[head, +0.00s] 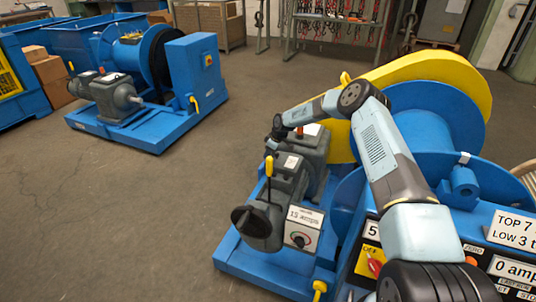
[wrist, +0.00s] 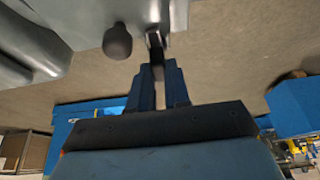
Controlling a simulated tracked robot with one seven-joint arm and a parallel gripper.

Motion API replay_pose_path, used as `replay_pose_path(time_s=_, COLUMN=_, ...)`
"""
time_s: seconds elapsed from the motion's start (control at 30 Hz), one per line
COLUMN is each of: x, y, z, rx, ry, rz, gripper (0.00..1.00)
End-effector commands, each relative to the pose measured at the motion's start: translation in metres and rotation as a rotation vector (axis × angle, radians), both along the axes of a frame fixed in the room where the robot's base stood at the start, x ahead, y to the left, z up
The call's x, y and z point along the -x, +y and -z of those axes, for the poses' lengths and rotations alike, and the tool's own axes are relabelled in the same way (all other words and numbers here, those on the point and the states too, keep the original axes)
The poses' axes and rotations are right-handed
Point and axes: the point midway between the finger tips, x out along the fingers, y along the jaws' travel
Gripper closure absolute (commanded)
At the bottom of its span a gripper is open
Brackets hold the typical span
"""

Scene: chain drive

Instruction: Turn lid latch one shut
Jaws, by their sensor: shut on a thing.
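My gripper (head: 277,138) is at the far end of my outstretched arm, beside the dark grey gear housing (head: 312,152) and in front of the yellow chain guard (head: 412,72). In the wrist view my gripper (wrist: 158,76) is shut on a small narrow piece (wrist: 157,48) at the edge of a grey casing (wrist: 84,12). It looks like the latch handle, but I cannot tell which latch it is. A dark rounded knob (wrist: 117,42) sticks out just left of it. In the head view the held piece is hidden or too small to make out.
A grey motor (head: 266,212) with a yellow-topped lever (head: 269,166) and a "15 amps" box (head: 303,228) stands nearer me on the blue base. A blue drum (head: 436,115) is at right. Another blue machine (head: 160,105) stands at back left, with open floor (head: 130,215) between.

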Motion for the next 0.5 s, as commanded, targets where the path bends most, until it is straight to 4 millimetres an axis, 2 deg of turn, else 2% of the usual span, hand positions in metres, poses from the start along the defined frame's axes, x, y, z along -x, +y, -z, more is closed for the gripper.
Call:
replay_pose_path(time_s=0.3, x=0.0007, y=-0.0003, z=0.0013, rx=0.002, ry=0.001, rz=-0.002, gripper=1.00)
replay_pose_path(time_s=0.33, x=0.0007, y=-0.0004, z=0.0013, rx=0.002, ry=0.001, rz=-0.002, gripper=0.80)
replay_pose_path(time_s=0.4, x=0.0007, y=-0.0004, z=0.0012, rx=0.002, ry=0.001, rz=-0.001, gripper=0.74)
replay_pose_path(time_s=0.5, x=0.0005, y=-0.0004, z=0.0009, rx=0.001, ry=0.001, rz=-0.001, gripper=0.72)
